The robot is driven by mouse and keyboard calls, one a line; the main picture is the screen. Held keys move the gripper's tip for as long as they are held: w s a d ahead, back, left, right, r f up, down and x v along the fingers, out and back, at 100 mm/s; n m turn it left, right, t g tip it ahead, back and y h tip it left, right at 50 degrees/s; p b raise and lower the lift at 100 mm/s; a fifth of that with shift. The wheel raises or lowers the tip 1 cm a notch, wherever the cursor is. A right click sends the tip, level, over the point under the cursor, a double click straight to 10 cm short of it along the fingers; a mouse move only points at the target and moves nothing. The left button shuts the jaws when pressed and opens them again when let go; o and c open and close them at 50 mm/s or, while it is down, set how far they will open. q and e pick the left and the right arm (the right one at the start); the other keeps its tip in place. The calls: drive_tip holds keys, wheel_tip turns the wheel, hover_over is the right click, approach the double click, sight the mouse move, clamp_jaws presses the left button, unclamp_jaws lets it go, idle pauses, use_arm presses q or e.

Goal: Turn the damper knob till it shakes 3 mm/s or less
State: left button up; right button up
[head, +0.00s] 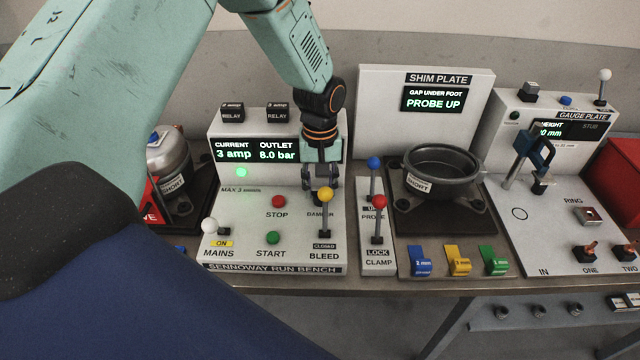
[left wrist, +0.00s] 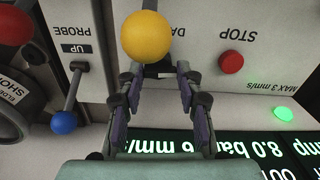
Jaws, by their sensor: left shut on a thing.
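The run bench (head: 225,255) has a lit panel (head: 243,150) reading current 3 amp and outlet 8.0 bar. My left gripper (head: 321,187) points down at the bench just above the partly covered DAMPER label (head: 319,214). It is shut on the damper knob, which its fingers and the yellow-balled BLEED lever (head: 325,196) largely hide. The left wrist view shows the fingers (left wrist: 158,82) with the yellow ball (left wrist: 146,37) in front of their tips. My right gripper is not in view.
A red STOP button (head: 278,201), green START button (head: 272,238) and white-balled MAINS lever (head: 209,226) are nearby. The blue-balled PROBE lever (head: 374,163) and red-balled CLAMP lever (head: 379,202) stand close on the right. A green lamp (head: 241,172) glows by "MAX 3 mm/s".

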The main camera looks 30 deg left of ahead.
use_arm(q)
drive_tip(key=shift+m+p, duration=0.5)
drive_tip(key=shift+m, duration=0.3)
drive_tip(key=shift+s, duration=0.1)
drive_tip(key=o, duration=1.1)
drive_tip(key=shift+s+d+r, duration=0.1)
drive_tip(key=shift+r, duration=0.05)
drive_tip(key=shift+o, duration=0.2)
wheel_tip(320, 180, up, 12)
